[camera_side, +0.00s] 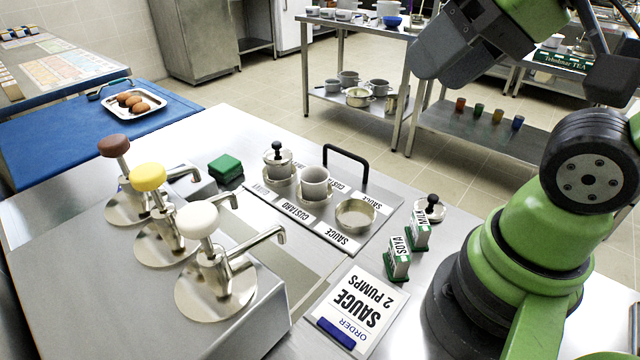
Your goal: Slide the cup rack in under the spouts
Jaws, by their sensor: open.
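The cup rack (386,206) is a flat metal tray with a black handle (346,153) along its far edge. It holds a vessel with a black-knobbed lid (279,160), a grey-white cup (315,183) and a shallow metal pan (355,214). Its labels include CUSTARD and SAUCE. Three pumps with brown (114,146), yellow (148,177) and white (198,219) knobs stand to the left on a steel housing. Their spouts (262,243) point toward the rack, which lies right of and apart from the spout tips. My gripper (437,72) is open, raised at the upper right, away from the rack.
A green block (225,168) sits by the rack's left end. SOYA (398,260) and MILK (419,232) cards and a black-knobbed lid (430,209) stand right of the rack. An order card (357,309) lies in front. A steel strip between rack and housing looks clear.

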